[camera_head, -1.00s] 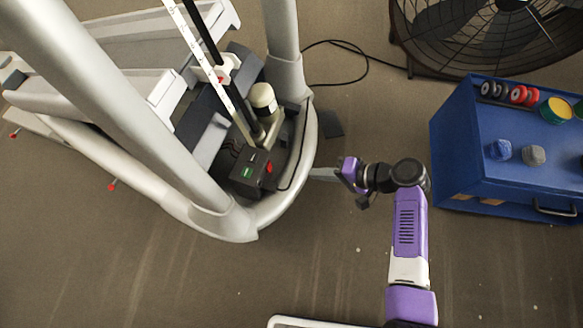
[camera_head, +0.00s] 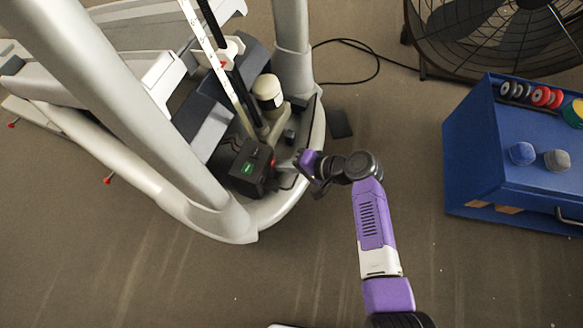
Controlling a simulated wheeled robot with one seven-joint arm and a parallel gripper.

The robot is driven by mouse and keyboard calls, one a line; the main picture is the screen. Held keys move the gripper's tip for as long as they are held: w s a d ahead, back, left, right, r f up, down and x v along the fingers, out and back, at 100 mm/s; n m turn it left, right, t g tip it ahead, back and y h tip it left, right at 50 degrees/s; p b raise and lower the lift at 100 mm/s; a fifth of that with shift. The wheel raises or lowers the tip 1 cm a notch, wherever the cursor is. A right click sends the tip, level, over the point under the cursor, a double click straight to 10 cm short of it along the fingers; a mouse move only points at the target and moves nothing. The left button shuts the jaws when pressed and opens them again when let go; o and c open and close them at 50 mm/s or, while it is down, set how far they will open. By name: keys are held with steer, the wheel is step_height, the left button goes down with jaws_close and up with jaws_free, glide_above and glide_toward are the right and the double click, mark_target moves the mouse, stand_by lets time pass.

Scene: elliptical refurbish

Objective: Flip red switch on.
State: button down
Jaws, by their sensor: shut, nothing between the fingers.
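A black control box (camera_head: 243,184) sits low inside the curved base of the grey elliptical machine. It has a small green lit part (camera_head: 248,168) on its face. The red switch shows only as a small red spot (camera_head: 272,162) at the box's right edge. Its on or off position is too small to tell. My gripper (camera_head: 283,164) is shut and empty, reaching left over the base rim. Its tip is close to the red switch; I cannot tell whether it touches.
The machine's thick grey frame (camera_head: 290,35) and curved base (camera_head: 232,220) surround the box. A pale cylinder (camera_head: 268,92) stands behind it. A blue cabinet (camera_head: 475,150) with weights is at right, and a large fan (camera_head: 500,30) behind. The floor in front is clear.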

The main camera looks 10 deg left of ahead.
steer(key=shift+a, duration=0.2)
stand_by(0.4)
steer(key=shift+a+r+p, duration=0.1)
steer(key=shift+r+p, duration=0.75)
steer(key=shift+p, duration=0.05)
